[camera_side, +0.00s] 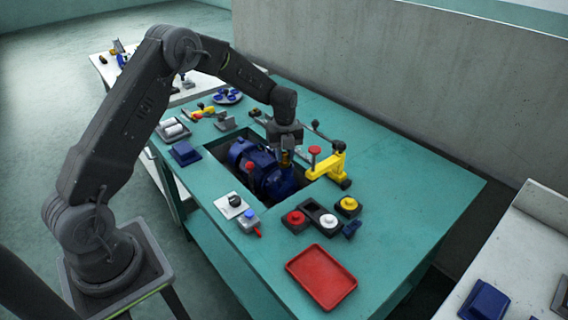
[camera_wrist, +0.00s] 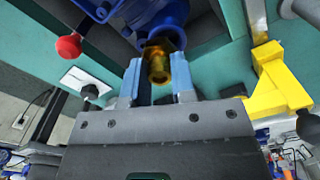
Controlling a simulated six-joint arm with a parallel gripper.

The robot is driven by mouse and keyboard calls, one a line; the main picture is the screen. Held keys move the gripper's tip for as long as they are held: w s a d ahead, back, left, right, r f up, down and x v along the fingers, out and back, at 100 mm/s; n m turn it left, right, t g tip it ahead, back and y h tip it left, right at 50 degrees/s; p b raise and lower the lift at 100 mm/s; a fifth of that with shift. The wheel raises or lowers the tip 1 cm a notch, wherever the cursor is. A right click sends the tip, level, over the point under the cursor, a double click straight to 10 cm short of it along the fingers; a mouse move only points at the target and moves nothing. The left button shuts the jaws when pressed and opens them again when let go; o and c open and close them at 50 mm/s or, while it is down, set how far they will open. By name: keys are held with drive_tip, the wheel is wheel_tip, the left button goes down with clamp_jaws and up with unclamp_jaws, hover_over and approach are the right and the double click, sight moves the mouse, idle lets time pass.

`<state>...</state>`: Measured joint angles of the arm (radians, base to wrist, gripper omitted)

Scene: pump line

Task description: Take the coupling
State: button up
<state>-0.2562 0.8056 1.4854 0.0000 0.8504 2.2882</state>
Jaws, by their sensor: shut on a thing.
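The coupling looks to be the brass, tube-shaped piece (camera_wrist: 158,68) between my fingertips in the wrist view. My gripper (camera_wrist: 158,84) is shut on it, with one pale finger on each side. In the side view my gripper (camera_side: 286,152) points down over the right end of the blue pump (camera_side: 262,172), which sits in a recess of the green table. In the wrist view the brass piece lies right in front of the blue pump's round port (camera_wrist: 160,35). I cannot tell whether it still touches the port.
A yellow clamp (camera_side: 326,167) with a red knob stands close to the right of my gripper. A red tray (camera_side: 321,277) lies empty at the front. Button blocks (camera_side: 296,219) and a valve with a red handle (camera_side: 249,220) stand between. The table's right side is clear.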

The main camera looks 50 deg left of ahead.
sight(284, 153)
drive_tip(key=shift+r, duration=0.1)
drive_tip(key=shift+r, duration=2.2)
